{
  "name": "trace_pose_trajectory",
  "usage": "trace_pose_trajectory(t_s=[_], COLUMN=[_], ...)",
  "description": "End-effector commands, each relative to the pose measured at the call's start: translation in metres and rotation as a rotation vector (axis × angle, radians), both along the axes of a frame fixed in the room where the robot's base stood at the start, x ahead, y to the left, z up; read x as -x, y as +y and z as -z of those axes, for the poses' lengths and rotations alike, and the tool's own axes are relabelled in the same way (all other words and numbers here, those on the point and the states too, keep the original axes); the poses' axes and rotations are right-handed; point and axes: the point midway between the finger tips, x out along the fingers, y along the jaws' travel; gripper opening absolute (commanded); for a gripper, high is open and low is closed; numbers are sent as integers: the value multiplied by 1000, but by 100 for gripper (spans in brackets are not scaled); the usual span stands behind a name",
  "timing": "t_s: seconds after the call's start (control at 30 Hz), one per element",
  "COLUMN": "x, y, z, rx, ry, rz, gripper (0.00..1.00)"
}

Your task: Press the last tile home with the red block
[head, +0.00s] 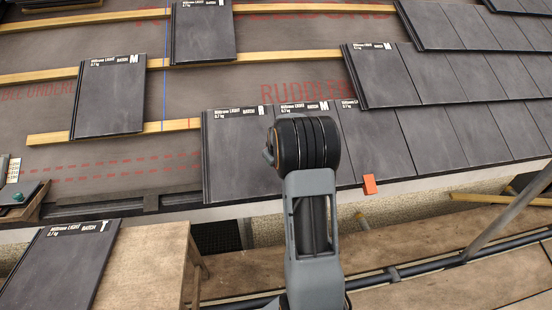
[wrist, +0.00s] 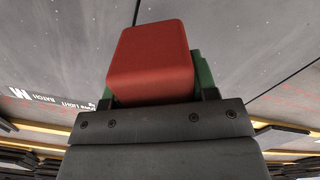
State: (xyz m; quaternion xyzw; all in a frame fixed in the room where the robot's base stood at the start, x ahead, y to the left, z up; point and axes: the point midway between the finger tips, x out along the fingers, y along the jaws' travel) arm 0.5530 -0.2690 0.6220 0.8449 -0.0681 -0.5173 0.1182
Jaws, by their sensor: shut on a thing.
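My gripper (wrist: 152,95) is shut on a red block (wrist: 150,62) in the wrist view, between green jaw pads. A grey tile (wrist: 60,50) fills the view beyond the block, with its label upside down at the left. I cannot tell whether the block touches it. In the head view my arm hides the gripper and part of the lower tile row. The left end tile (head: 235,155) of that row shows beside the arm, its label at the top. Which tile is the last one is not clear.
An orange-red piece (head: 369,184) sits at the eave edge right of my arm. Loose tiles (head: 108,95) and (head: 203,30) lie on the battens (head: 60,74) at upper left. Another tile (head: 60,262) lies on the boards at lower left. A scaffold pole (head: 508,212) stands at right.

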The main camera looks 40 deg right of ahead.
Motion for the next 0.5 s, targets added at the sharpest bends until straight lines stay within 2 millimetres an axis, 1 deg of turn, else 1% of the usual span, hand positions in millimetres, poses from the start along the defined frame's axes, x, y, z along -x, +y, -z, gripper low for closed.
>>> trace_pose_trajectory(t_s=[0.5], x=[-12], y=[-6], z=[24], rx=[0], ry=[-1], rz=[0], gripper=[10])
